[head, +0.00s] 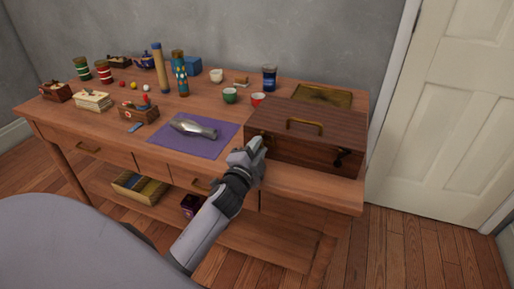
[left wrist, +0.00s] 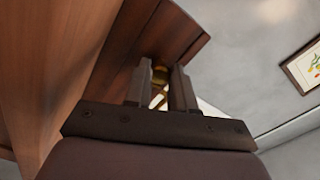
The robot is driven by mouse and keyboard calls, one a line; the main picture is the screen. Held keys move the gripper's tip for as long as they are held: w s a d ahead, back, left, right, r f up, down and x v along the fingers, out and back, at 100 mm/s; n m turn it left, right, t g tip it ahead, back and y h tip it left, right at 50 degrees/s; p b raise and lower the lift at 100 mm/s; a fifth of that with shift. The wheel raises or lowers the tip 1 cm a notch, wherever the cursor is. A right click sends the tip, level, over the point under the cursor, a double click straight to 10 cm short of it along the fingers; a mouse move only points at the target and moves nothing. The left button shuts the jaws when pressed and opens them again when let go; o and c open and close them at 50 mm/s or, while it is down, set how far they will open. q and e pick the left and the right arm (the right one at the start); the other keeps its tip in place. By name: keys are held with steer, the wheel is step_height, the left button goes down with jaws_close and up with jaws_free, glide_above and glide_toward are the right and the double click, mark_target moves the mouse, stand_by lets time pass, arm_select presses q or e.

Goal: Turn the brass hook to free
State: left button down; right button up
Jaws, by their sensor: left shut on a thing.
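A dark wooden case (head: 315,152) with a brass handle (head: 304,126) on its lid stands closed at the table's front right. My left gripper (head: 257,148) is at the left part of the case's front face. In the left wrist view my left gripper (left wrist: 160,84) is shut on the brass hook (left wrist: 160,73), which shows as a small brass piece between the fingers. The fingers hide much of it, so I cannot tell its angle. A dark fitting (head: 339,160) shows on the right part of the front face. My right gripper is not in view.
A purple cloth (head: 215,142) with a silver bottle-like object (head: 194,128) lies left of the case. Small cups, including a green one (head: 230,95), stand behind it. A brass-coloured tray (head: 323,96) lies behind the case. The table (head: 300,186) has a bare strip in front of the case.

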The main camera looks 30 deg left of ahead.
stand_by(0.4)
arm_select(q)
steer(key=c, duration=1)
jaws_free()
steer(key=shift+o, duration=0.2)
steer(key=v, duration=0.7)
